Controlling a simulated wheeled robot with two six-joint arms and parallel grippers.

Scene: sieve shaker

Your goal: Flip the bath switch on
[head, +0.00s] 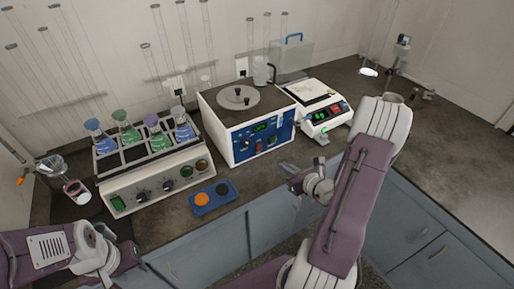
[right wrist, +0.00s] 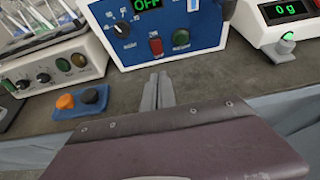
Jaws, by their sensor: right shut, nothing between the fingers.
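The water bath (head: 222,137) is a white box with a blue front panel and a round lid, standing mid-counter. Its display (right wrist: 146,4) reads OFF in the right wrist view. A red rocker switch (right wrist: 155,46) sits low on the panel, with a dark green part (right wrist: 181,38) to its right and a dial (right wrist: 122,28) to its left. My right gripper (right wrist: 160,82) is shut and empty, its tips pointing at the panel below the red switch, apart from it. In the head view, my right gripper (head: 291,187) is at the counter's front edge. My left gripper (head: 132,254) is at lower left; its jaws are unclear.
A flask heater (head: 150,185) with several coloured flasks stands left of the bath. A blue pad (head: 215,203) with an orange and a dark knob lies in front. A balance (head: 318,112) stands right of the bath. Bare counter lies before the bath.

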